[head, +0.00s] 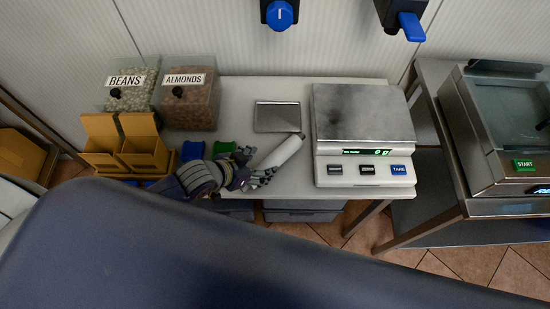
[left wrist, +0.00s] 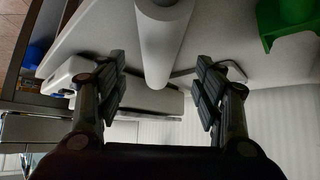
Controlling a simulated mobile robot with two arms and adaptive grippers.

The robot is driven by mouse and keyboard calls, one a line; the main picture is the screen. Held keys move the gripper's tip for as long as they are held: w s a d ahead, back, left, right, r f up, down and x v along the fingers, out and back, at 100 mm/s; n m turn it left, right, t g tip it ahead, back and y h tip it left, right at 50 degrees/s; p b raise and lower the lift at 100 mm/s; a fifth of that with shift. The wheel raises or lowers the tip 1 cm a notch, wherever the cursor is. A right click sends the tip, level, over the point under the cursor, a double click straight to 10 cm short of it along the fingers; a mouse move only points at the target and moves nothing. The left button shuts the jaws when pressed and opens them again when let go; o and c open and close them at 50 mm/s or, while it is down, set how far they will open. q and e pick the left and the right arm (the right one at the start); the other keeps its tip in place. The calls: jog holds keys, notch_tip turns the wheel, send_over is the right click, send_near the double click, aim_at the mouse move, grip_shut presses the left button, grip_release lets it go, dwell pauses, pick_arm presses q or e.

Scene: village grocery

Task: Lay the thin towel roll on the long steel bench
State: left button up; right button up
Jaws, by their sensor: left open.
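The thin towel roll (head: 283,152) is a slim white cylinder at the white counter, left of the scale; it also shows in the left wrist view (left wrist: 164,45). My left gripper (head: 264,175) is at the near end of the roll. In the left wrist view my left gripper (left wrist: 160,82) is open, with the roll between and ahead of its fingers; I see no finger touching it. A steel bench (head: 428,98) shows at the right; I cannot tell its full length. My right gripper is not in view.
A scale (head: 363,130) stands right of the roll, with a small steel plate (head: 277,117) behind the roll. Bean and almond bins (head: 190,108), a tan box (head: 122,148) and a green item (head: 222,148) are left. A machine (head: 500,135) occupies much of the steel bench.

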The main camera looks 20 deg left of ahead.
aim_at(270, 161)
pick_arm(q)
jog(key=shift+w+d+f, duration=0.2)
jog(key=shift+w+f, duration=0.15)
jog(key=shift+w, duration=0.05)
jog(key=p+x, duration=0.1)
jog(key=x, duration=0.3)
jog(key=shift+d, duration=0.15)
jog(key=shift+w+d+f, duration=0.2)
jog(key=shift+w+f, duration=0.1)
jog(key=shift+w, duration=0.1)
jog(key=shift+c, duration=0.2)
jog(key=c, duration=1.1)
jog(key=shift+c, duration=0.4)
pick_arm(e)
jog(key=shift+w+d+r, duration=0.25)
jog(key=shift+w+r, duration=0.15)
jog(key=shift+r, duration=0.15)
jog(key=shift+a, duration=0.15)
